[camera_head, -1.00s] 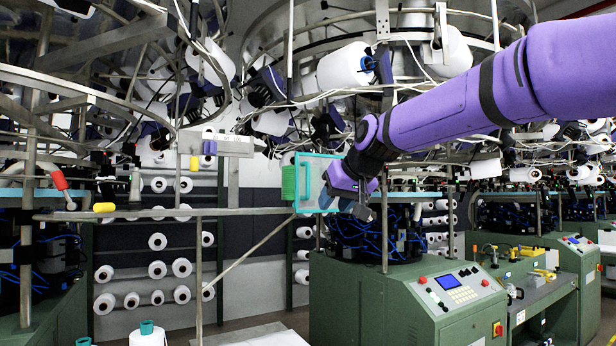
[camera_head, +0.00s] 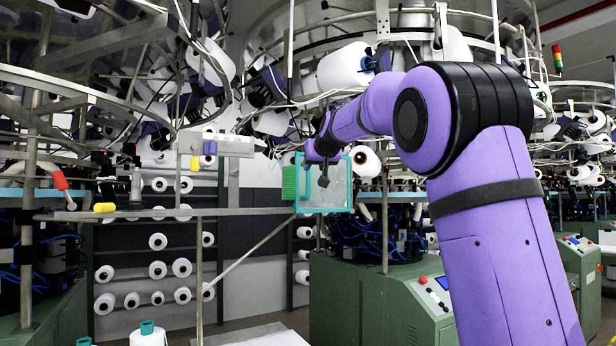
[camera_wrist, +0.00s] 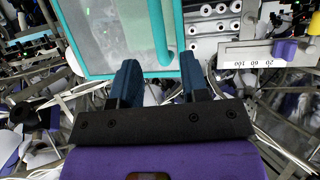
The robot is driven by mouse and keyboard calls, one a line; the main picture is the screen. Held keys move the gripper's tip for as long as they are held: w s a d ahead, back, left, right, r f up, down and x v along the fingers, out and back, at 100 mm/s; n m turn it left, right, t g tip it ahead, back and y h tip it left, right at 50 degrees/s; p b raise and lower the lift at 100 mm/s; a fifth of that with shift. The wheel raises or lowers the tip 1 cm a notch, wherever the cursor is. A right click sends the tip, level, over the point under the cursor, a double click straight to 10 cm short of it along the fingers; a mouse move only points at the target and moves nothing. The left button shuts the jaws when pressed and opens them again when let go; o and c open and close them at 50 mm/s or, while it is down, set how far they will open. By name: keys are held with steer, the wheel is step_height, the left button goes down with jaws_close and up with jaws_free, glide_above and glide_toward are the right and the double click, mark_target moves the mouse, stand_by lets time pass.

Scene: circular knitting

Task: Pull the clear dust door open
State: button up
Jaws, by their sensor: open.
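The clear dust door (camera_head: 338,190) is a see-through panel in a teal frame, hanging at the middle of the head view. In the wrist view its pane (camera_wrist: 105,35) fills the upper left. A teal upright bar, the handle (camera_wrist: 158,28), stands at the door's right side there; its lower end lines up with the gap between my fingers. My gripper (camera_head: 323,178) is in front of the door's upper part. In the wrist view my gripper (camera_wrist: 159,65) is open, with two dark blue fingers apart and nothing between them. I cannot tell whether the fingers touch the bar.
A green object (camera_head: 289,182) sits at the door's left edge. A metal rail (camera_head: 240,212) runs left from below the door. Yarn cones (camera_head: 348,65) and rods crowd above. A green machine cabinet (camera_head: 350,290) stands below right.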

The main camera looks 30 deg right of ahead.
mark_target(309, 174)
steer(key=x, duration=0.7)
steer(key=shift+w+f, duration=0.1)
steer(key=shift+c, duration=0.4)
jaws_close()
